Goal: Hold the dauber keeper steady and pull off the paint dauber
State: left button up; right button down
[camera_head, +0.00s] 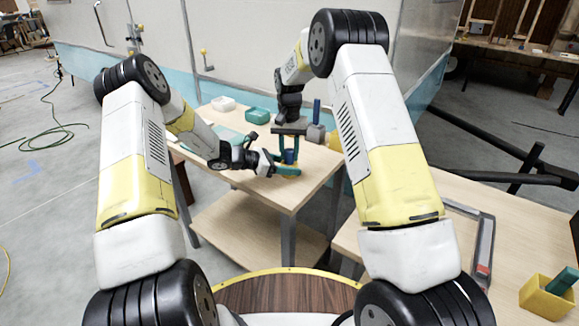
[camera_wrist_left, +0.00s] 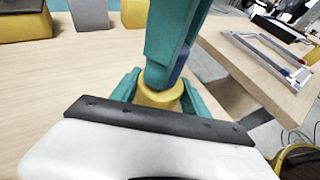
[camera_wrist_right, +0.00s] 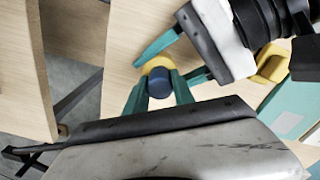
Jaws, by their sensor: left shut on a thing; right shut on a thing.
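The dauber keeper (camera_wrist_left: 160,98) is a small yellow round piece low over the wooden table. It also shows in the right wrist view (camera_wrist_right: 157,64). My left gripper (camera_head: 285,170) is shut on it, with teal fingers on either side. The paint dauber (camera_wrist_right: 160,83) is a blue cylinder directly above the keeper; it also shows in the head view (camera_head: 289,157). My right gripper (camera_wrist_right: 158,92) points down from above and is shut on the dauber. The dauber appears upright and against the keeper; the fingers partly hide where they meet.
On the table, a teal tray (camera_head: 258,114), a pale green box (camera_head: 223,103) and an upright blue piece (camera_head: 317,110) stand farther back. Yellow and grey blocks (camera_wrist_left: 88,14) stand nearby. A second table at right holds a yellow box (camera_head: 545,297) and a grey frame (camera_head: 484,255).

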jog(key=shift+r, duration=0.25)
jog(key=shift+r, duration=1.3)
jog(key=shift+r, duration=2)
pick_arm(q)
jog(key=o, duration=1.7)
